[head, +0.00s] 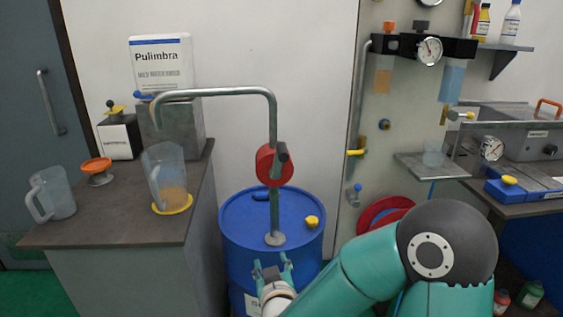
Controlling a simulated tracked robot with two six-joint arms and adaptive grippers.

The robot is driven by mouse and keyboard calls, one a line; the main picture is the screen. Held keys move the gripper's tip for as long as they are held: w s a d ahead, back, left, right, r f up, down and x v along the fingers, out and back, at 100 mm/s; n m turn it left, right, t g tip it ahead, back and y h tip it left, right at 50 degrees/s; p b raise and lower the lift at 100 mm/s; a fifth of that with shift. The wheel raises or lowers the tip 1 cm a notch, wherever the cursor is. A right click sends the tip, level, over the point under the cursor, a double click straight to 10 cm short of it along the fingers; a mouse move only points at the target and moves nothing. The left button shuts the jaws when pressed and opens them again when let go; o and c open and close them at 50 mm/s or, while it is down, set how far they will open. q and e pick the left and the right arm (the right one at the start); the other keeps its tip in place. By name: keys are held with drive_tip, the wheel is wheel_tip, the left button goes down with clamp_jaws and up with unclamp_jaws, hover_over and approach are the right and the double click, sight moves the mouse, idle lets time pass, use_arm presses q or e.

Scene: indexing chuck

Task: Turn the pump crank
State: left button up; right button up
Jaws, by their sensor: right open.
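The pump has a red round body (266,166) on a grey pipe that stands in the top of a blue drum (240,222). Its dark crank (283,152) sits on the front of the red body, with the handle at the upper right. The spout pipe (215,92) runs left and bends down above a clear jug (160,160), which holds some orange-brown liquid on a yellow disc. My right gripper (272,266) is open and empty, below the crank and in front of the drum. My left gripper is not in view.
A bench (115,231) on the left holds a second, empty-looking jug (53,193), an orange-topped item (97,168) and a white Pulimbra canister (161,65) on a grey block. A panel with a gauge (430,50) stands to the right. The space before the crank looks clear.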

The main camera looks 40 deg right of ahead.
sight(282, 151)
drive_tip(key=s+d+r+m+t+h+p, duration=0.1)
drive_tip(key=s+r+m+p, duration=0.15)
drive_tip(key=r, duration=0.85)
drive_tip(key=s+d+r+m+t+h+p, duration=0.1)
drive_tip(key=s+r+h+p, duration=0.15)
drive_tip(key=r, duration=0.85)
use_arm(q)
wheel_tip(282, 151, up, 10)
drive_tip(key=p, duration=0.3)
use_arm(e)
drive_tip(key=shift+y, duration=0.45)
drive_tip(key=x, duration=1.1)
drive_tip(key=a+x, duration=0.1)
drive_tip(key=x, duration=0.5)
drive_tip(key=shift+w+d, duration=0.25)
drive_tip(key=shift+w, duration=0.35)
drive_tip(key=shift+c, duration=0.2)
clamp_jaws()
